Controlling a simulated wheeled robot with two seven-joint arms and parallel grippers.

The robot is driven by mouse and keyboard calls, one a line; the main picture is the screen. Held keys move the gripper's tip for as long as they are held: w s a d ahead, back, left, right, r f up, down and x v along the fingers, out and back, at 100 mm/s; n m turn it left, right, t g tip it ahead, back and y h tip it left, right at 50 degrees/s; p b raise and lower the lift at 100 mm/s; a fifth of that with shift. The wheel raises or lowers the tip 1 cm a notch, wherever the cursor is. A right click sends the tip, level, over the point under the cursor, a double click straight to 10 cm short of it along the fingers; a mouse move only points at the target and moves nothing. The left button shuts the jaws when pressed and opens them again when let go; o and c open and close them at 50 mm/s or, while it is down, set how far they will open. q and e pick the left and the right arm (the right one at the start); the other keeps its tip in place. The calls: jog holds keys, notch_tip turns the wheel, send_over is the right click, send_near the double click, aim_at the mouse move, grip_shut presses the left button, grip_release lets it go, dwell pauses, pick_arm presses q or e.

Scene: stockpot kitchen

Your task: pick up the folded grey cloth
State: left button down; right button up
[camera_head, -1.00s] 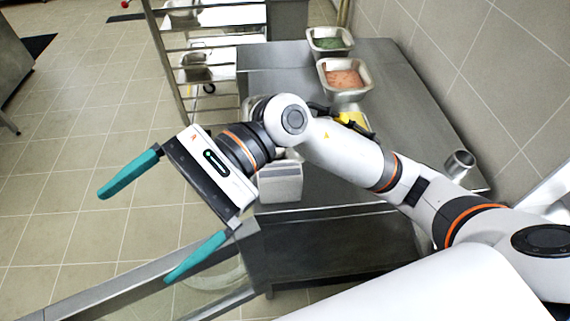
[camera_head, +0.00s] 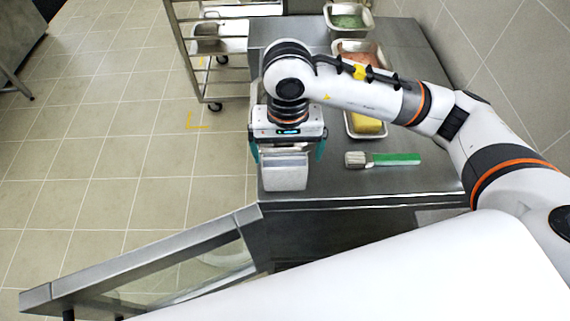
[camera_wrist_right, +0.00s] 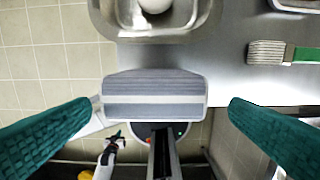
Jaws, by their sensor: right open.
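The folded grey cloth (camera_head: 285,172) is a pale, blocky bundle at the near left corner of the steel table. In the right wrist view the cloth (camera_wrist_right: 155,97) shows grey stripes and lies across the middle, between the fingers. My right gripper (camera_head: 287,153) points down over the cloth, its teal fingers open on either side of it. In the wrist view both fingertips of the right gripper (camera_wrist_right: 160,108) stand apart from the cloth with gaps. The gripper body hides the cloth's far part in the head view.
A brush with a green handle (camera_head: 395,159) lies to the right on the steel table (camera_head: 400,182). Trays with green (camera_head: 348,20) and yellow (camera_head: 366,125) contents stand behind. In the wrist view a metal pan (camera_wrist_right: 190,30) sits just beyond the cloth. A wheeled rack (camera_head: 180,45) stands at back left.

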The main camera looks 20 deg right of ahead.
aim_at(285, 160)
jog(key=f, duration=0.1)
jog(key=f+p, duration=0.2)
jog(key=f, duration=0.1)
jog(key=shift+w+a+f, duration=0.1)
jog(key=shift+w+a, duration=0.05)
jog(key=shift+a, duration=0.1)
jog(key=shift+f, duration=0.65)
jog(key=c, duration=1)
notch_tip(285, 160, up, 9)
jog(key=shift+w+f+b, duration=0.1)
jog(key=shift+b, duration=1)
jog(key=shift+r, duration=0.65)
